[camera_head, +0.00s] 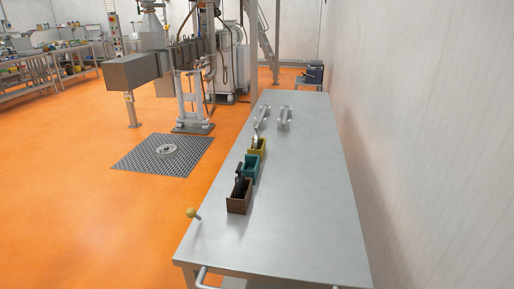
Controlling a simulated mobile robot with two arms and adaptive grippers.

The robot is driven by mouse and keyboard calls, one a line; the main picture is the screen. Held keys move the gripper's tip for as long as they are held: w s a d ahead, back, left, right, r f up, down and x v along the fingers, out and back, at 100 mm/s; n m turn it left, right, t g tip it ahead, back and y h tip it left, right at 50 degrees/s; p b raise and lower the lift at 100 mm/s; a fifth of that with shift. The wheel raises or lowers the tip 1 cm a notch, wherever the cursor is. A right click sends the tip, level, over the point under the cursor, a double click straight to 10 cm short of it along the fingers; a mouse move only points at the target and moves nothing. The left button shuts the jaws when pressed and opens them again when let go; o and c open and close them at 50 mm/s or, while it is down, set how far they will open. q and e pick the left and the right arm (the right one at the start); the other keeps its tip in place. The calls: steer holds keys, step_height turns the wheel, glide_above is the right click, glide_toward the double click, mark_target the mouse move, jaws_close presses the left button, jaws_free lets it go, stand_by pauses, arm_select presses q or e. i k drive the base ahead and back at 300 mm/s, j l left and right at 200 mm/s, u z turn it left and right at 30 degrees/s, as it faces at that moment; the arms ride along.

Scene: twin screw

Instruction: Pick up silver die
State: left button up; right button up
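I cannot single out a silver die for certain. Two silver, elongated metal pieces lie side by side toward the far end of the grey table (305,215), a left piece (264,114) and a right piece (285,117). A small silver item (256,140) stands in or at the yellow box (257,149). The pieces are too small to make out in detail. Neither of my grippers is in view.
A teal box (250,168) and a brown box (238,205) with a dark item (239,185) stand along the table's left side. A yellow ball knob (192,212) is at the left edge. The table's right half is clear, beside a wall (420,120).

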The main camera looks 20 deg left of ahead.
mark_target(256, 143)
steer(key=i+j+z, duration=0.15)
steer(key=j, duration=3.15)
